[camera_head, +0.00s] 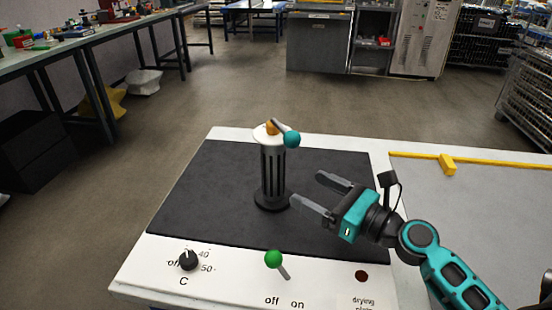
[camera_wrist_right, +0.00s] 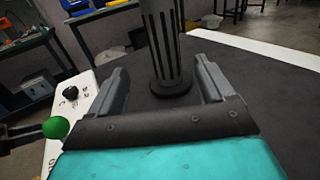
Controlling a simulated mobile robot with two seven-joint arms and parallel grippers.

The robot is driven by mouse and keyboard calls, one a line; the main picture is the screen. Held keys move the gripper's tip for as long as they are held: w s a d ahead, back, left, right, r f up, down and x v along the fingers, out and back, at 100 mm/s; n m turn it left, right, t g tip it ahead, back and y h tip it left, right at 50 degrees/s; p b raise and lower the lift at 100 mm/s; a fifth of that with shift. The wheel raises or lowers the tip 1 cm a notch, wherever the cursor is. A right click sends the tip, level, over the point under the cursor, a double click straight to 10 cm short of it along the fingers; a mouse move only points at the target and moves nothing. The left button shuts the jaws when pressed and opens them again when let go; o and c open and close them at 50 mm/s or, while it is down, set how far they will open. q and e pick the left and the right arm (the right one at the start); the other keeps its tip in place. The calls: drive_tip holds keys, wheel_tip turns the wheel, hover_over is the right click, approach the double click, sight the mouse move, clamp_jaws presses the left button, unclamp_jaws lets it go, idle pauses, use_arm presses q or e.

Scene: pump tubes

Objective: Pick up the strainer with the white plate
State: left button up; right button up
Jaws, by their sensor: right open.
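The strainer (camera_head: 272,172) is a dark, slotted upright cylinder on a round black base, standing on the black mat. A white plate (camera_head: 262,137) sits on its top, with an orange piece and a teal ball on a short rod above it. My right gripper (camera_head: 312,191) is open and empty, just right of the strainer's lower part. In the right wrist view the strainer's lower body and base (camera_wrist_right: 164,50) show between and beyond the two fingers, and its top is out of frame. My left gripper is not in view.
The black mat (camera_head: 215,200) lies on a white control unit with a knob (camera_head: 188,260), a green-balled lever (camera_head: 273,259) and a dark red button (camera_head: 362,276) along its front. A yellow bar (camera_head: 480,160) lies at the right. The mat around the strainer is clear.

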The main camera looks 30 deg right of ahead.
sight(281, 173)
drive_tip(key=shift+w+r, duration=0.1)
drive_tip(key=shift+w, duration=0.35)
drive_tip(key=p+x, duration=0.1)
drive_tip(key=x, duration=0.5)
drive_tip(key=shift+w+a, duration=0.2)
drive_tip(key=shift+w, duration=0.1)
drive_tip(key=shift+f+x, duration=0.2)
drive_tip(key=shift+x, duration=2.55)
drive_tip(key=shift+w+d, duration=0.1)
drive_tip(key=shift+d, duration=0.1)
drive_tip(key=c, duration=1.4)
drive_tip(key=shift+r, duration=0.1)
drive_tip(key=shift+r, duration=0.1)
